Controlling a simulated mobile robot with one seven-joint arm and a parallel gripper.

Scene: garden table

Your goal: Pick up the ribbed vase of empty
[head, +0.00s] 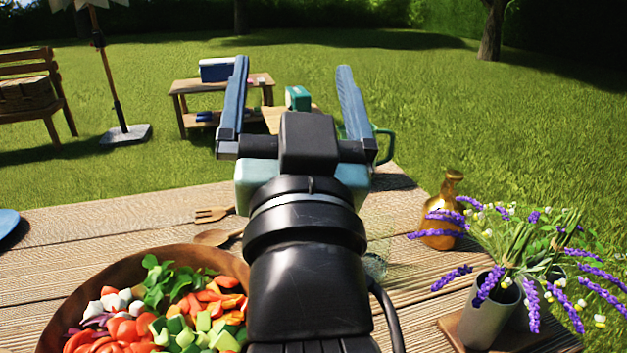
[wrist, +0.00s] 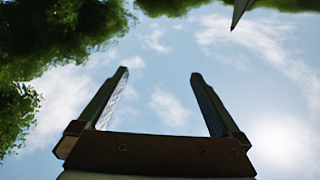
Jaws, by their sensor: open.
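My gripper (head: 293,70) is raised above the table with its two blue fingers spread wide and nothing between them. In the wrist view the open fingers (wrist: 159,73) point up at sky and trees, with no vase in sight. Right of my arm stands a shiny gold vase (head: 439,215) with a narrow neck, upright near the table's far edge. A grey cylindrical vase (head: 492,312) holding lavender stands nearer at the right. A clear glass vessel (head: 377,262) is partly hidden behind my arm. I cannot tell which of these is ribbed.
A wooden bowl (head: 57,333) of chopped vegetables sits at front left, with a wooden fork (head: 212,214) and spoon (head: 210,237) behind it. A green handle (head: 387,146) shows behind my gripper. Lavender stems reach close to the gold vase. The table's left middle (head: 95,235) is clear.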

